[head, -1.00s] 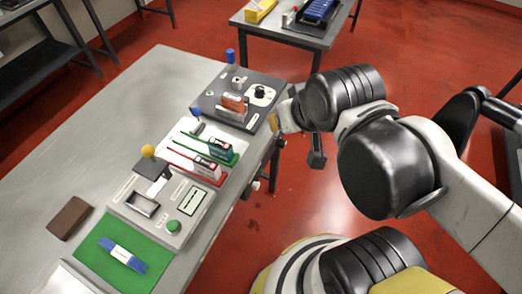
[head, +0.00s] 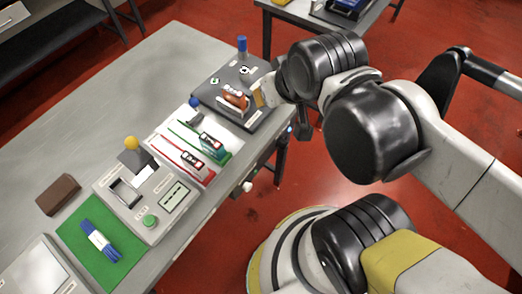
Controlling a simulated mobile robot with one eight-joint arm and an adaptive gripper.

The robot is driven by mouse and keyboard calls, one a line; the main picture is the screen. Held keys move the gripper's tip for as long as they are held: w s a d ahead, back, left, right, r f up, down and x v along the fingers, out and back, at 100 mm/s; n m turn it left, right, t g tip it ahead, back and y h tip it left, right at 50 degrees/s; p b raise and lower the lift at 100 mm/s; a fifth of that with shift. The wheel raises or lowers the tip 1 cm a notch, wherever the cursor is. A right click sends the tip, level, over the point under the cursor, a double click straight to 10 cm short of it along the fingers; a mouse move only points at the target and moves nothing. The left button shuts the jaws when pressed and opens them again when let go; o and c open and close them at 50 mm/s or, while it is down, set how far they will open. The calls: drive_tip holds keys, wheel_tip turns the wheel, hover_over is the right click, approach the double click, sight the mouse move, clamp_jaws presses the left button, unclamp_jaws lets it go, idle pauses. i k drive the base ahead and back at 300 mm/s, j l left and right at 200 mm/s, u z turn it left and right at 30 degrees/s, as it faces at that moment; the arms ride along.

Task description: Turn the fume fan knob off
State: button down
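The dark control panel (head: 215,92) sits at the far end of the grey bench. It carries a small round knob (head: 245,71), an orange-red piece (head: 236,99) and a blue-topped post (head: 242,46). The white-faced dial with a black knob, seen earlier on the panel's right side, is now hidden behind my arm's end. My gripper (head: 261,94) is over the panel's right edge, close to the orange-red piece. Only a tan part of it shows clearly. I cannot tell whether it touches the dial or whether its fingers are apart.
Nearer on the bench are a white tray with red and green holders (head: 208,146), a grey tester (head: 150,200) with a yellow ball lever (head: 131,143), a green mat (head: 75,237) with a blue bundle (head: 98,240), and a brown block (head: 58,195). The bench's left side is clear.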

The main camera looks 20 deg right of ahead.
sight(282, 144)
drive_tip(key=k+j+z, duration=0.55)
drive_tip(key=k, duration=0.25)
drive_tip(key=k+j+z, duration=0.25)
drive_tip(key=k, duration=0.15)
